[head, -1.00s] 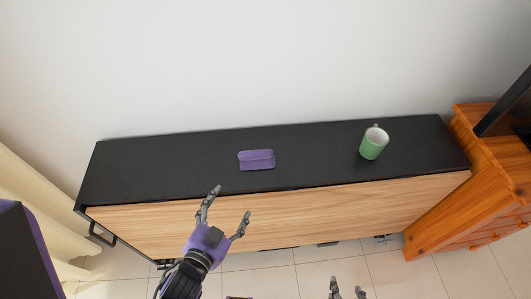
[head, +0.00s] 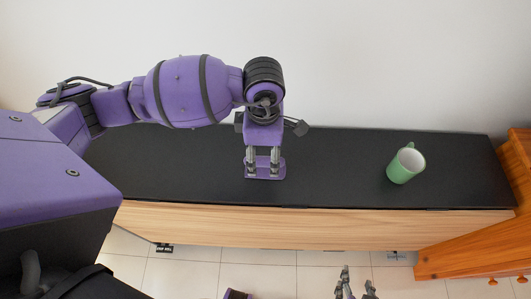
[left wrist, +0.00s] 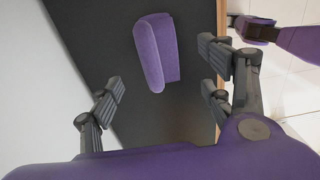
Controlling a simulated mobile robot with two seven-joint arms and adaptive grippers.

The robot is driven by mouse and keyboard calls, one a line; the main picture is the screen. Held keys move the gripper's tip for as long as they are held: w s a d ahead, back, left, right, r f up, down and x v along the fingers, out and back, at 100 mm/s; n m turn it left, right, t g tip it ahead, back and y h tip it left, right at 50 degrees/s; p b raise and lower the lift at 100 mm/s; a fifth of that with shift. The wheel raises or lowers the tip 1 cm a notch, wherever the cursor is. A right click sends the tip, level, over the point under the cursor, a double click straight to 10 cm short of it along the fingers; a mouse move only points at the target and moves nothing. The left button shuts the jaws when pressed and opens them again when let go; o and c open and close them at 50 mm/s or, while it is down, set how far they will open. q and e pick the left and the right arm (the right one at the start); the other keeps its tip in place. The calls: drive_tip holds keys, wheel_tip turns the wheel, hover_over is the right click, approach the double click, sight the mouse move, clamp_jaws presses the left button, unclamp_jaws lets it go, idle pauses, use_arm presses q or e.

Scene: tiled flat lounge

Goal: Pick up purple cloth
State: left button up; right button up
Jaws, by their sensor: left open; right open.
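The purple cloth (head: 263,171), a small folded block, lies on the black top of the low cabinet (head: 335,170). In the head view my left gripper (head: 262,174) points down over it, and its fingers partly cover it. In the left wrist view the cloth (left wrist: 157,52) lies ahead of the spread fingers of my left gripper (left wrist: 164,80), with clear space to either side; they are not closed on it. My right gripper (head: 357,283) is open and empty at the bottom edge of the head view, in front of the cabinet.
A green mug (head: 405,164) stands on the cabinet top to the right of the cloth. An orange wooden cabinet (head: 500,240) adjoins at the right. A white wall (head: 400,60) rises behind. The top between cloth and mug is clear.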

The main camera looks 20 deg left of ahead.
sight(264, 168)
use_arm(q)
wheel_tip(264, 168, down, 7)
drive_tip(key=shift+s+f, duration=0.1)
drive_tip(key=shift+f, duration=0.05)
drive_tip(key=shift+c, duration=0.3)
drive_tip(key=c, duration=1.3)
drive_tip(key=shift+r, duration=0.5)
wheel_tip(264, 168, up, 2)
drive_tip(key=shift+r+p, duration=0.25)
drive_tip(key=shift+p, duration=0.05)
drive_tip(key=s+d+r, duration=0.6)
drive_tip(key=d, duration=0.1)
drive_tip(key=s+d+r, duration=0.3)
drive_tip(key=shift+d+r, duration=0.25)
drive_tip(key=shift+r, duration=0.1)
